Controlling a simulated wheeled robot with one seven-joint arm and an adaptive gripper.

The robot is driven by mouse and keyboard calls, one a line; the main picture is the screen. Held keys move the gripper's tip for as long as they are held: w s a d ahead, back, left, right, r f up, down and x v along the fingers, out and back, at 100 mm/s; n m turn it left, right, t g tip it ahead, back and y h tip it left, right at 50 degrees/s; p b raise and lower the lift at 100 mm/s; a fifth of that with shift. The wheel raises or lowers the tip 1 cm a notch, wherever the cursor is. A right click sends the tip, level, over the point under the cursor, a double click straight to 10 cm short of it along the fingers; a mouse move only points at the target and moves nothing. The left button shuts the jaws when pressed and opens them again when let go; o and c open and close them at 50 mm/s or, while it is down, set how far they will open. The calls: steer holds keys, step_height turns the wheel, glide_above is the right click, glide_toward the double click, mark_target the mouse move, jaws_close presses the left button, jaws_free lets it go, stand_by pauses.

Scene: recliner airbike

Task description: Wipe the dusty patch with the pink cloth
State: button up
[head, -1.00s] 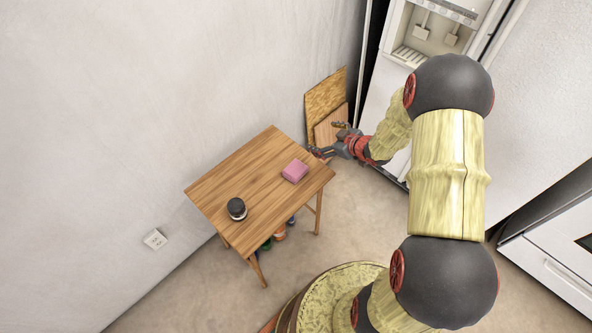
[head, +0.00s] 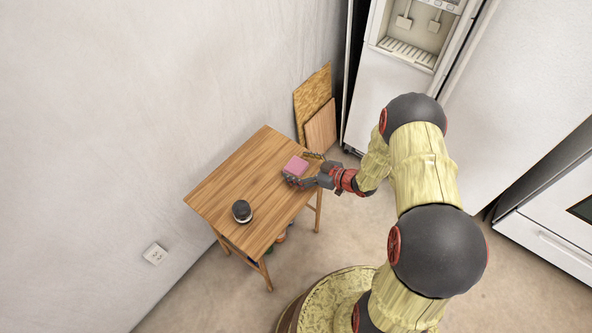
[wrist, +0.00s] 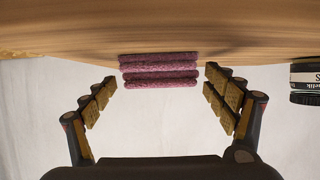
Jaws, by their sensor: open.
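The pink cloth (head: 296,165) is a small folded block lying near the right end of the wooden table (head: 232,184). In the wrist view its stacked layers (wrist: 158,70) sit between my two fingers, with the tabletop (wrist: 60,38) along the upper part of the picture. My gripper (head: 303,170) is at table height beside the cloth, fingers apart on either side of it. In the wrist view my gripper (wrist: 160,95) is open, with a gap between each finger and the cloth. I cannot make out a dusty patch in either view.
A dark-lidded jar (head: 241,211) stands on the table, left of the cloth; its label shows in the wrist view (wrist: 306,78). Boards (head: 313,98) lean on the wall behind. A white fridge (head: 385,85) stands at right. The table's left half is mostly clear.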

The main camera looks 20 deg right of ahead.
steer(key=shift+w+a+f, duration=0.25)
steer(key=shift+w+a, duration=0.05)
steer(key=shift+w, duration=0.1)
steer(key=shift+c, duration=0.6)
steer(key=c, duration=1.1)
steer(key=shift+r, duration=0.1)
